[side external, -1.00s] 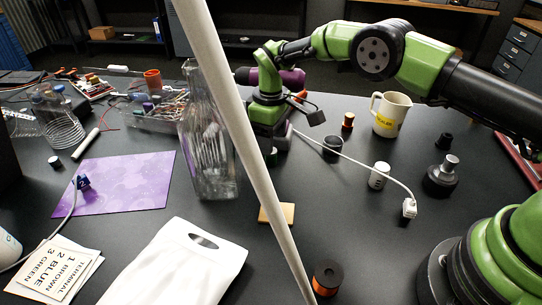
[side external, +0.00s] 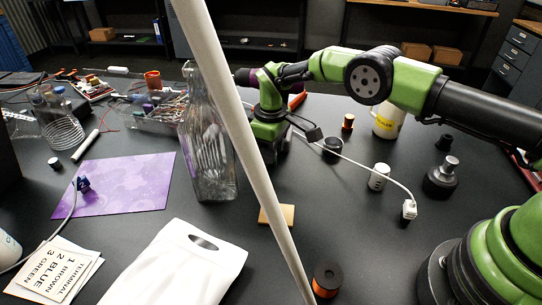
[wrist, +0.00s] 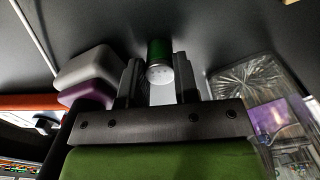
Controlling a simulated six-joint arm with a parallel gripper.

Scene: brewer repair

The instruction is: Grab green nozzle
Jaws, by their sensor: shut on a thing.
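The green nozzle (wrist: 158,49) is a short dark green cylinder with a pale grey end face, seen in the wrist view. It sits between the two black fingers of my gripper (wrist: 159,75), which are shut on it. In the side view the green body of my gripper is low over the table's middle, right of the white pole. Its fingertips and the nozzle are hidden there, so I cannot tell the nozzle's height above the table.
A white pole (side external: 238,125) crosses the side view in front of a tall glass vessel (side external: 208,150). A grey and purple object (wrist: 92,72) is close left of the fingers.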

